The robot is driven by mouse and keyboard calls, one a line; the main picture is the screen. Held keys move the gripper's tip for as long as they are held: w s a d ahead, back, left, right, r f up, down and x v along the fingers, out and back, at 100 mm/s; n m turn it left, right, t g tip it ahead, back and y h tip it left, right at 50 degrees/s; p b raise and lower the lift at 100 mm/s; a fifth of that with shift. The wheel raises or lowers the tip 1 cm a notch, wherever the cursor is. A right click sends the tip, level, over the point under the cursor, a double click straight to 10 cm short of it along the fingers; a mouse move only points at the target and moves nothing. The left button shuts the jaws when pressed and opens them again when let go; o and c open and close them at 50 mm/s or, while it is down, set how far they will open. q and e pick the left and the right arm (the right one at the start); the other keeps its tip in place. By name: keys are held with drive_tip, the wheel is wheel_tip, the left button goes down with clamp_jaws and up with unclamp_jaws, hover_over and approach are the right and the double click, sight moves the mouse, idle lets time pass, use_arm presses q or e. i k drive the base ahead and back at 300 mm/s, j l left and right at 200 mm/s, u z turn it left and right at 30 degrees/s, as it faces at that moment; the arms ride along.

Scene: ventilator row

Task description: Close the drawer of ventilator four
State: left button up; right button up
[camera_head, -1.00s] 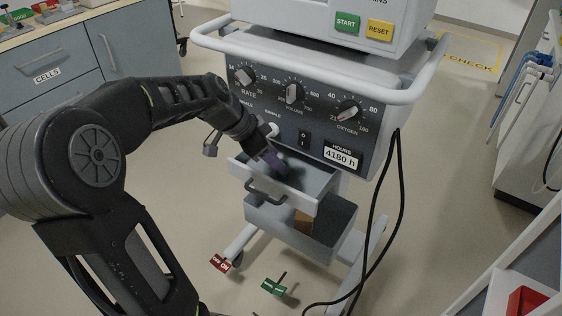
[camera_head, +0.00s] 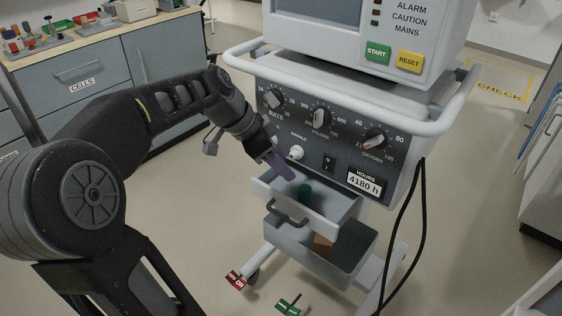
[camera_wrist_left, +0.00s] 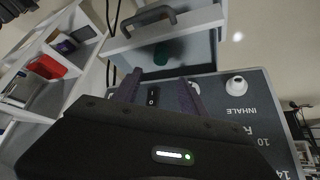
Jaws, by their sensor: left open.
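A ventilator (camera_head: 345,130) stands ahead of me; no number shows on it. Its shallow grey drawer (camera_head: 338,221) is pulled out below the knob panel, with a dark bar handle (camera_head: 288,213) on its front. A dark green thing (camera_head: 304,191) lies inside, and it also shows in the left wrist view (camera_wrist_left: 162,51). My left gripper (camera_head: 284,168) is open and empty, above the drawer's left rear part and close to the panel. In the left wrist view its fingers (camera_wrist_left: 160,92) spread in front of the panel, and the drawer (camera_wrist_left: 165,30) lies beyond them. My right gripper is out of view.
A grey open bin (camera_head: 345,262) with a brown block (camera_head: 322,244) sits under the drawer. A black cable (camera_head: 412,235) hangs on the right. A red tag (camera_head: 235,280) and a green tag (camera_head: 288,304) show low down. A blue-grey cabinet (camera_head: 85,85) stands at the left.

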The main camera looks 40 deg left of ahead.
sight(331, 205)
drive_tip(key=k+j+u, duration=0.2)
drive_tip(key=u, duration=0.3)
drive_tip(key=i+l+u, duration=0.1)
drive_tip(key=u, duration=0.35)
drive_tip(key=l+u, duration=0.2)
drive_tip(key=u, duration=0.2)
